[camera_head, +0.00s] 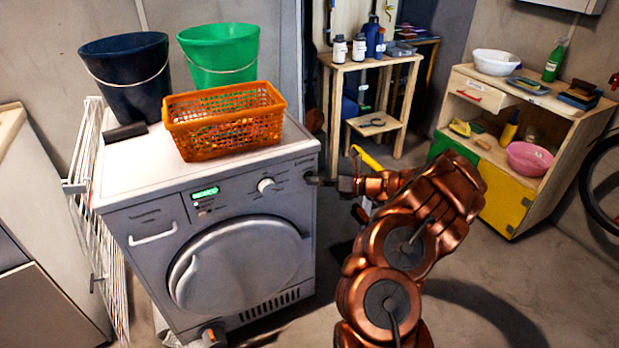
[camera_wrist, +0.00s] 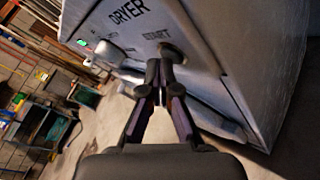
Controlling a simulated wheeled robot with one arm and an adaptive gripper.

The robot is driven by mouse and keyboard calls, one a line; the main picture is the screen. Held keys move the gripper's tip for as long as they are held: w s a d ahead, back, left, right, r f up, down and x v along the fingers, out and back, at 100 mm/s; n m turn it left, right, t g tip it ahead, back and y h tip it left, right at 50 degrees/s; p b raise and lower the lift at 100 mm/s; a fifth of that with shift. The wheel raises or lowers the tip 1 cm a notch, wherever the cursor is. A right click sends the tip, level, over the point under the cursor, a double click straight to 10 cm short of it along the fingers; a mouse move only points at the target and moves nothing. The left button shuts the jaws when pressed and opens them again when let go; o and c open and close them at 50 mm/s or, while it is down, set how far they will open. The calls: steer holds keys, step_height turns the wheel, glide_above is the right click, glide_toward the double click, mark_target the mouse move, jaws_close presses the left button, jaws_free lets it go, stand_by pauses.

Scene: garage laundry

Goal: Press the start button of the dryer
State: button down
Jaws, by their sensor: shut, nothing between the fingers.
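The dryer (camera_head: 240,235) is a grey-white front-loader with a round door, a green display (camera_head: 205,193) and a round knob (camera_head: 266,185). In the wrist view its panel shows the labels DRYER and START. The round start button (camera_wrist: 172,51) sits below the START label, partly covered by my fingertips. My gripper (camera_wrist: 160,72) is shut and empty, with its tips right at the button. I cannot tell whether they touch it. In the head view my gripper (camera_head: 325,181) reaches the right end of the panel from the right, and the button is hidden or too small to tell.
An orange basket (camera_head: 225,142), a dark bucket (camera_head: 128,80) and a green bucket (camera_head: 222,75) stand on the dryer. A white drying rack (camera_head: 90,200) is at its left. A wooden shelf (camera_head: 345,64) and a cabinet (camera_head: 545,185) stand behind.

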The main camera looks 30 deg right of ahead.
steer(key=shift+s+r, duration=0.1)
steer(key=shift+s, duration=0.05)
steer(key=shift+s+p, duration=0.6)
steer(key=shift+s, duration=0.1)
steer(key=s+p, duration=0.2)
steer(key=s, duration=0.1)
steer(key=s+p, duration=0.1)
steer(key=s, duration=0.1)
steer(key=shift+a, duration=0.3)
stand_by(1.0)
